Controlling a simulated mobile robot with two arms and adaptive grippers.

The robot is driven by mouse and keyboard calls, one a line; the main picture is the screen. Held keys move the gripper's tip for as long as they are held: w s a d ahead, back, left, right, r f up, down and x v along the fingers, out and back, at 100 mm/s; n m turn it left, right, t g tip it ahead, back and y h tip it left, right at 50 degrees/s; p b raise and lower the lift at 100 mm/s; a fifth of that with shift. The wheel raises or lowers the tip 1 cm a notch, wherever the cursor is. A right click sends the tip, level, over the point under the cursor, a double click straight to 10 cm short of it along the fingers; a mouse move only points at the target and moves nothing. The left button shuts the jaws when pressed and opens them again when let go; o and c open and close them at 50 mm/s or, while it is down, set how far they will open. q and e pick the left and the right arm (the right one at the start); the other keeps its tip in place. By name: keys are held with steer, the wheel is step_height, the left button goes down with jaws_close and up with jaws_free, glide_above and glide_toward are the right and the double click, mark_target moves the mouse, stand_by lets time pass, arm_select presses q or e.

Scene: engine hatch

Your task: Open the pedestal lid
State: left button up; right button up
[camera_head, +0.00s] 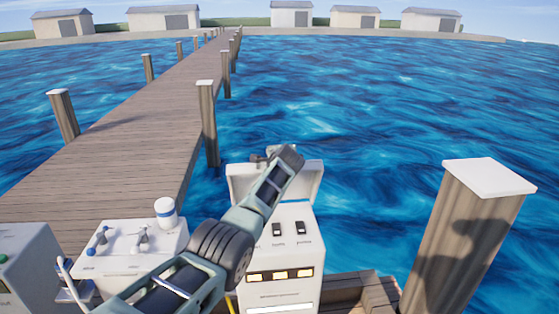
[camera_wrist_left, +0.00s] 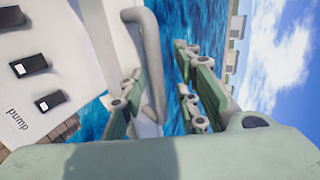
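The white pedestal (camera_head: 290,235) stands at the lower middle of the head view, with black switches and yellow-lit windows on its front. Its lid (camera_head: 308,182) is raised behind the switch panel, and my left arm hides part of it. In the left wrist view the lid (camera_wrist_left: 112,45) shows its light face with a grey bar handle (camera_wrist_left: 152,55). My left gripper (camera_wrist_left: 160,75) is open, its green fingers apart on either side of the handle. Whether a finger touches the handle I cannot tell. My right gripper is not in view.
A white console with a small lever (camera_head: 140,240) stands left of the pedestal, and a grey box (camera_head: 28,265) is farther left. A thick wooden post (camera_head: 465,245) rises at the right. A wooden pier (camera_head: 120,130) and open water lie beyond.

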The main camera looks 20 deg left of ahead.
arm_select(q)
steer(key=v, duration=1.2)
steer(key=shift+w, duration=0.1)
stand_by(0.4)
steer(key=s+d+f+n+g+h+b, duration=0.15)
steer(key=s+f, duration=0.25)
steer(key=f, duration=1)
steer(key=s+d+f+g+h, duration=0.15)
steer(key=s+f, duration=0.25)
steer(key=f, duration=1)
steer(key=s+d+f+g+h+b, duration=0.15)
steer(key=s+f, duration=0.25)
steer(key=f, duration=1)
steer(key=s+d+f+n+g+h, duration=0.1)
steer(key=s+d+f+n, duration=0.1)
steer(key=s+f, duration=1.15)
steer(key=s+d+f+n+g, duration=0.2)
steer(key=s+f, duration=1)
steer(key=s, duration=0.3)
steer(key=s+f+n, duration=0.1)
steer(key=s+f, duration=0.2)
steer(key=s, duration=0.6)
steer(key=s+d+f+n+g+b, duration=0.1)
steer(key=s+f, duration=0.2)
steer(key=s, duration=0.7)
steer(key=s+f+n+g+h+b, duration=0.1)
steer(key=s+f, duration=0.2)
steer(key=s, duration=0.7)
steer(key=shift+d+n, duration=0.35)
